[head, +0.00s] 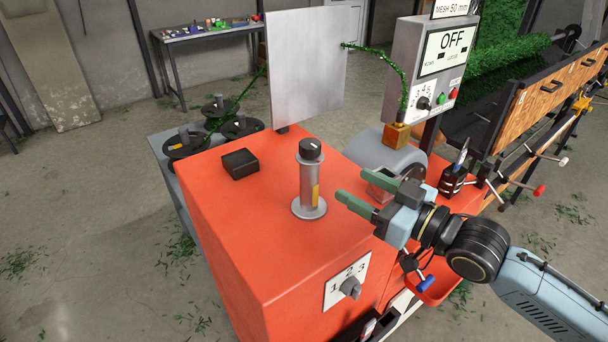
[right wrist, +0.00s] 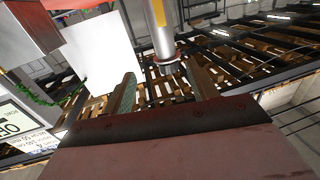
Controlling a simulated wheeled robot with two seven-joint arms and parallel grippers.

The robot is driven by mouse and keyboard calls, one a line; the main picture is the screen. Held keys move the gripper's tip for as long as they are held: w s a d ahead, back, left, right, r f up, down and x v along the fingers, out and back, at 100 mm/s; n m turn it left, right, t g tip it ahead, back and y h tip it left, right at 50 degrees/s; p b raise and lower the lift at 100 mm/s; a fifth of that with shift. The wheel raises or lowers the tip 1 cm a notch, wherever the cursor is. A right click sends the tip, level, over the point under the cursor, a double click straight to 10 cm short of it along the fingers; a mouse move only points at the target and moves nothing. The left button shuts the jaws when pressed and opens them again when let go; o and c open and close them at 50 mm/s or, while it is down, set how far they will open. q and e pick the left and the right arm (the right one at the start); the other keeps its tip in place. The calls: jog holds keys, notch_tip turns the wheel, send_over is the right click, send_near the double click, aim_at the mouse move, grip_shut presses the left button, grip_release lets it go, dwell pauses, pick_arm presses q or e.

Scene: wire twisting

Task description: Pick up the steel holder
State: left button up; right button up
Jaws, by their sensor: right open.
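The steel holder (head: 309,182) is a grey metal cylinder with a round flange base, a black knob on top and a yellow label on its side. It stands upright on the orange-red machine top (head: 235,215). My right gripper (head: 354,186) has green fingers and is open and empty, just right of the holder and apart from it in the head view. In the right wrist view the holder (right wrist: 161,30) shows beyond the gap between the open fingers (right wrist: 160,72). My left gripper is not in view.
A black box (head: 240,164) sits on the machine left of the holder. A grey panel (head: 306,68) stands behind it. A control box reading OFF (head: 432,65) stands at the back right. The machine top around the holder is mostly clear.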

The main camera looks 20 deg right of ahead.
aim_at(318, 165)
jog(key=x, duration=0.4)
jog(key=p+x, duration=0.1)
jog(key=shift+w+a+r, duration=0.15)
jog(key=shift+a+r, duration=0.1)
jog(key=shift+a, duration=0.3)
jog(key=shift+w+a+r, duration=0.1)
jog(key=shift+w+a, duration=0.1)
jog(key=shift+w, duration=0.05)
jog(key=p+x, duration=0.1)
jog(key=x, duration=0.3)
jog(key=shift+r, duration=0.15)
jog(key=shift+w+a+p, duration=0.25)
jog(key=shift+w+p, duration=0.05)
jog(key=shift+w, duration=0.05)
jog(key=shift+c, duration=0.9)
jog(key=c, duration=0.9)
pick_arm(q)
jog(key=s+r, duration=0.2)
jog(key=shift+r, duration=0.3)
pick_arm(e)
grip_shut()
